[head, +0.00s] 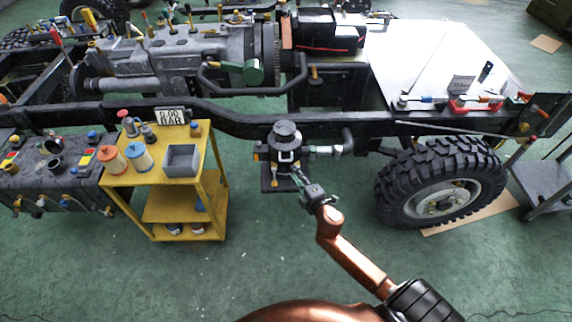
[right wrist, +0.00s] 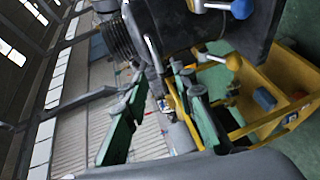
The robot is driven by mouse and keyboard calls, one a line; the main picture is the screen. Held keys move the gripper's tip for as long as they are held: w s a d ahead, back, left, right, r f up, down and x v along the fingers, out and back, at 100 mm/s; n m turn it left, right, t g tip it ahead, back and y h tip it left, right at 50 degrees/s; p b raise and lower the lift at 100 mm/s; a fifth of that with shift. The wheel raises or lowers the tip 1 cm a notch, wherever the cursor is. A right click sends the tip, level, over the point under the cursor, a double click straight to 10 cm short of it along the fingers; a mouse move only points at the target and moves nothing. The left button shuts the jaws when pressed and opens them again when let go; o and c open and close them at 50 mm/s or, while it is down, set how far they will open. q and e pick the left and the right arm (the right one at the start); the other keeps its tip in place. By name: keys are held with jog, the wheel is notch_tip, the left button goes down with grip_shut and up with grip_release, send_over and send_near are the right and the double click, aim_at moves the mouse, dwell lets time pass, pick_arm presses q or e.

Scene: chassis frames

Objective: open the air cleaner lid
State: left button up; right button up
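The air cleaner (head: 285,158) is mounted on the side of the chassis frame, in the middle of the head view. Its dark round stepped lid (head: 285,130) sits on top and looks closed. My right gripper (head: 299,176) is just in front of the cleaner's lower body, below the lid. In the right wrist view its two green-sided fingers (right wrist: 160,78) stand apart with nothing clearly between them. The dark cleaner body (right wrist: 180,22) and a ridged dark part (right wrist: 117,38) are close beyond the fingertips. Whether a finger touches the cleaner cannot be told. My left gripper is not in view.
A yellow cart (head: 155,212) with jars and a grey bin (head: 181,158) stands left of the cleaner. A large tyre (head: 440,185) is to the right. The frame rail (head: 235,122) runs behind the cleaner. Green floor in front is clear.

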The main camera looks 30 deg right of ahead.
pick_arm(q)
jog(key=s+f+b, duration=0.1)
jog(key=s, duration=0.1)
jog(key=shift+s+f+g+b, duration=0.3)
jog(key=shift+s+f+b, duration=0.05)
pick_arm(e)
jog(key=x, duration=0.7)
jog(key=shift+w+r, duration=0.15)
jog(key=shift+w, duration=0.2)
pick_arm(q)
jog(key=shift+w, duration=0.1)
pick_arm(e)
grip_shut()
